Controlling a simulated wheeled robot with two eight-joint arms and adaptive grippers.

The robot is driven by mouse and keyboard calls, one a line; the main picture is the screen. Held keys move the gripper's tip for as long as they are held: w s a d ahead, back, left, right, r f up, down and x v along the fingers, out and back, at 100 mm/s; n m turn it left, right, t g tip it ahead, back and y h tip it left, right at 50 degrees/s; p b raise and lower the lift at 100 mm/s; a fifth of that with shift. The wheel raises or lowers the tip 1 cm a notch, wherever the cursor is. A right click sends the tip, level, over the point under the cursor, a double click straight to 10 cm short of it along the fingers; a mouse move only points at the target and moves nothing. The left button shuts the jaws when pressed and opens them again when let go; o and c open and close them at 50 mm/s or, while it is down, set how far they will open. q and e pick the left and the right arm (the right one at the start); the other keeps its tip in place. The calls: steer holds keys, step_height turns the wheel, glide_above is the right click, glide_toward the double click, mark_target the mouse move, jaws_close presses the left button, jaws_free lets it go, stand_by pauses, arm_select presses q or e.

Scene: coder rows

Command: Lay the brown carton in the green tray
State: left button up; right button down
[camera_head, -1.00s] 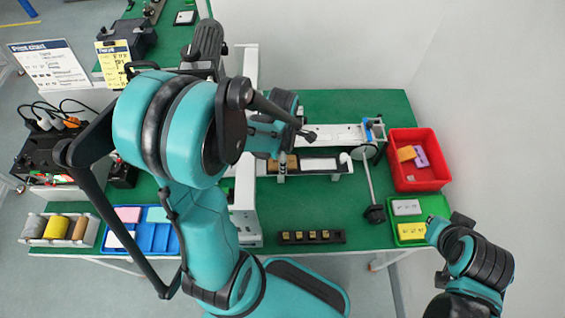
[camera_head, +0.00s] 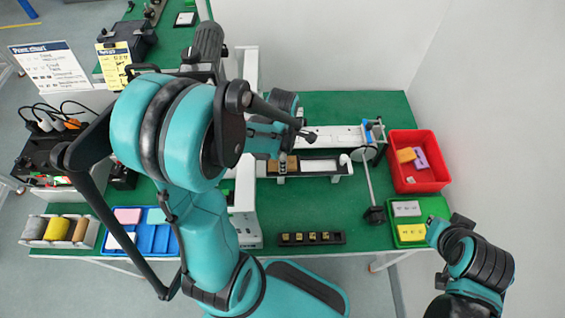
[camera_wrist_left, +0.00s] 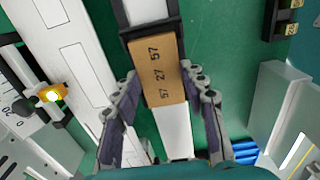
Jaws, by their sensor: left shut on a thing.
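The brown carton (camera_wrist_left: 160,70), printed with dark numbers, lies between the two fingers of my left gripper (camera_wrist_left: 165,92) in the left wrist view. The gripper is shut on it, over the narrow channel of the machine. In the head view the carton (camera_head: 272,166) is partly hidden by my left gripper (camera_head: 283,165). The green tray (camera_head: 424,243) stands at the right front of the table, with a white carton (camera_head: 406,208) and a yellow carton (camera_head: 411,232) in it. My right gripper (camera_head: 440,228) is at the tray's right edge; its fingers are too unclear to judge.
A red bin (camera_head: 420,184) with orange and purple pieces stands behind the green tray. A dark strip with several yellow blocks (camera_head: 311,238) lies at the front edge. A blue divided tray (camera_head: 152,238) is at the left. A thin rod on a dark foot (camera_head: 375,215) stands left of the green tray.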

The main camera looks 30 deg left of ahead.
arm_select(q)
steer(key=shift+r+p, duration=1.7)
steer(key=shift+r, duration=0.6)
steer(key=shift+s+f, duration=0.1)
steer(key=shift+s, duration=0.05)
